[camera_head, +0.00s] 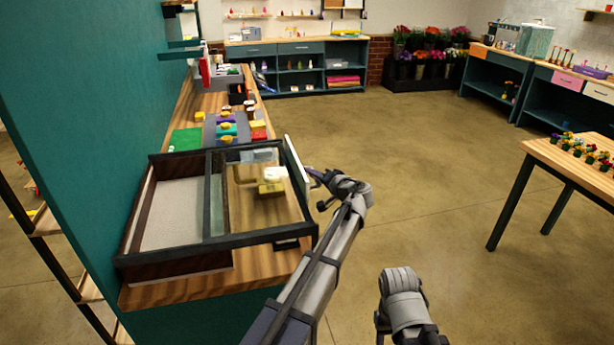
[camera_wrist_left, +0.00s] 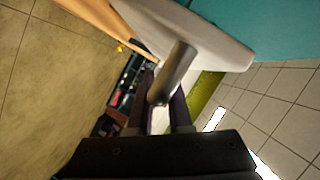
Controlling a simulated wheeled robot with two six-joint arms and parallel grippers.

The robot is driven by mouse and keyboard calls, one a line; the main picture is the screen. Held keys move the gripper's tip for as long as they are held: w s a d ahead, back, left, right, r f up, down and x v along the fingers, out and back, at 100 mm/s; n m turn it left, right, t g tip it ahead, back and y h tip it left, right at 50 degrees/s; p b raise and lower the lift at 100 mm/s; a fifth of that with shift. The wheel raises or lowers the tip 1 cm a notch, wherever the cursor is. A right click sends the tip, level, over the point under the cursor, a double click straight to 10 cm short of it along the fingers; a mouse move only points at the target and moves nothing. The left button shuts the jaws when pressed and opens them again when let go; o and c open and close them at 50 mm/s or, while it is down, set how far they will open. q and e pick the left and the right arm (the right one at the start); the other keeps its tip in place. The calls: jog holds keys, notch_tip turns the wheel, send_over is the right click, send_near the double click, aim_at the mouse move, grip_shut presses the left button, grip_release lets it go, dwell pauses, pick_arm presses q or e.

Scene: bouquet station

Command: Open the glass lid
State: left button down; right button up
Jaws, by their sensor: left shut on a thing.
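The glass lid (camera_head: 243,212) is a clear pane in a dark frame on the case at the front of the wooden counter, in the head view. A white panel (camera_head: 296,174) stands along the case's right side. My left gripper (camera_head: 319,181) is at that panel's outer face. In the left wrist view, a grey cylindrical handle (camera_wrist_left: 174,72) sticks out from the pale panel (camera_wrist_left: 190,32), and the left fingers (camera_wrist_left: 163,108) are shut on it. The wrist hides part of the grip in the head view. My right gripper does not show, only a right arm link.
Pale and yellow blocks (camera_head: 271,189) show through the glass. The case's left part has a pale grey floor (camera_head: 178,212). Coloured items (camera_head: 227,127) stand on the counter behind. A teal wall borders the left. Open floor (camera_head: 420,180) lies right of the counter; a flower table (camera_head: 560,160) stands beyond.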

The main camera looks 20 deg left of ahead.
pick_arm(q)
jog(key=c, duration=0.8)
grip_release()
jog(key=shift+c, duration=0.2)
jog(key=p+v, duration=0.1)
jog(key=v, duration=0.7)
jog(key=shift+p, duration=0.35)
jog(key=shift+f, duration=0.15)
